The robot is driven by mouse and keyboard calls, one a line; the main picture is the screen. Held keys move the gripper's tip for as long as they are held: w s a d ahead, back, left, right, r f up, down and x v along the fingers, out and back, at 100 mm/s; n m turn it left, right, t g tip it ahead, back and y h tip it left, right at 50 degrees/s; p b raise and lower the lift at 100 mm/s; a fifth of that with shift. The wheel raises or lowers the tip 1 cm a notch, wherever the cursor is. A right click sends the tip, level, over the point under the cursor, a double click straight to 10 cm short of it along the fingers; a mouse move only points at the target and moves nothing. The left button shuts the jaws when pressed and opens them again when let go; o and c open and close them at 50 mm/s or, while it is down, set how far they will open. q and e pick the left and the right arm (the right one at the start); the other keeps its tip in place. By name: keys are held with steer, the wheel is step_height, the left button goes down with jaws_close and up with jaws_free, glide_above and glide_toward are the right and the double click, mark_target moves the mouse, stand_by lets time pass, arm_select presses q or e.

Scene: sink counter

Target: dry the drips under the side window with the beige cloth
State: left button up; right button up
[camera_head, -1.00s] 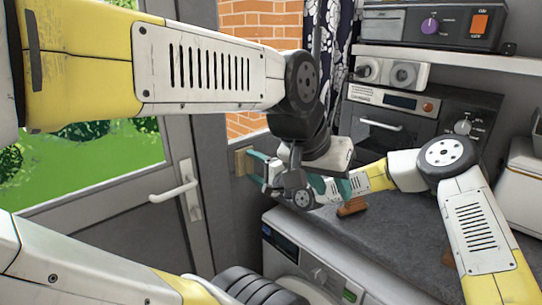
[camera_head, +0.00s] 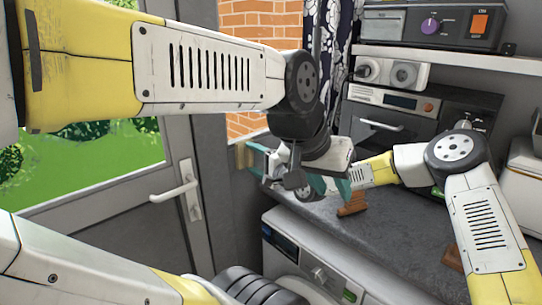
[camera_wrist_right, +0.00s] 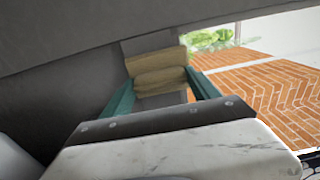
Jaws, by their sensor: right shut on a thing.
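The beige cloth (camera_wrist_right: 157,72) is folded into a thick pad between the teal fingers of my right gripper (camera_wrist_right: 162,92), which is shut on it. In the head view the cloth (camera_head: 241,155) is at the lower left corner of the side window (camera_head: 248,124), close to the grey wall. I cannot tell whether it touches the wall. My right gripper (camera_head: 254,160) is partly hidden behind my left arm. My left gripper (camera_head: 340,188) points down over the counter, its teal fingers apart and empty. I cannot make out any drips.
A brown object (camera_head: 352,204) lies on the grey counter (camera_head: 400,238) below my left gripper; another (camera_head: 453,258) lies nearer. A white washing machine (camera_head: 310,262) is under the counter. A door with a white handle (camera_head: 182,188) is at left. An oven-like appliance (camera_head: 395,125) stands behind.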

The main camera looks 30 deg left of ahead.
mark_target(253, 165)
steer(key=shift+f, duration=1.45)
steer(key=shift+s+d, duration=0.2)
steer(key=shift+d, duration=0.45)
steer(key=shift+a+r, duration=0.1)
steer(key=shift+r, duration=1.8)
